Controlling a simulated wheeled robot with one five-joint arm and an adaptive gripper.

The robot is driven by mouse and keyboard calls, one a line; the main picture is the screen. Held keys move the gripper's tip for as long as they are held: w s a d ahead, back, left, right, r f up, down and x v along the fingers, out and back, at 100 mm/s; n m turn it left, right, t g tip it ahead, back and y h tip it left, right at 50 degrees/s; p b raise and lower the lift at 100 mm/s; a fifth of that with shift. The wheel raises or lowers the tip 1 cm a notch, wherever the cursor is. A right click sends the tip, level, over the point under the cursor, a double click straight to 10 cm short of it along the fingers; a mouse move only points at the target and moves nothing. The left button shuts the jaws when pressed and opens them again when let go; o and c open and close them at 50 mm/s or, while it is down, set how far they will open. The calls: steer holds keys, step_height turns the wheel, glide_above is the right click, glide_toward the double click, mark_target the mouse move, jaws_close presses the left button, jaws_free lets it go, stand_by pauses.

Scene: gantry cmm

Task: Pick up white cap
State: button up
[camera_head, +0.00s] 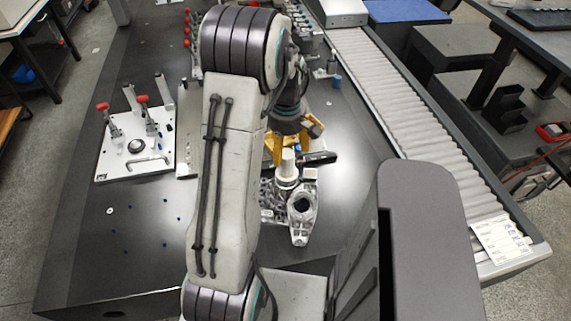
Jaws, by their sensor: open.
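A pale, upright, stepped cylindrical piece (287,168), likely the white cap, stands at the upper end of a grey metal casting (301,205) on the dark table. My gripper (291,150) points down just above and around the top of this piece, below my dark wrist. Gold-coloured parts show around it, and a dark finger-like part reaches out to the right. The jaws are open. My arm hides the left side of the gripper and part of the casting, so I cannot tell whether the fingers touch the pale piece.
A white fixture plate (136,145) with red-handled clamps stands on the left of the dark table (85,240). Small blue dots and a small white ring (110,210) lie in front of it. A roller conveyor (400,110) runs along the right. Red-knobbed parts stand at the back.

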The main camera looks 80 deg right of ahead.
mark_target(286, 166)
steer(key=shift+n, duration=0.8)
steer(key=shift+f+n, duration=0.3)
steer(key=shift+f, duration=0.05)
steer(key=shift+a+f+p, duration=0.15)
steer(key=shift+f+p, duration=0.55)
steer(key=shift+f, duration=2.65)
steer(key=shift+c, duration=0.3)
steer(key=c, duration=1)
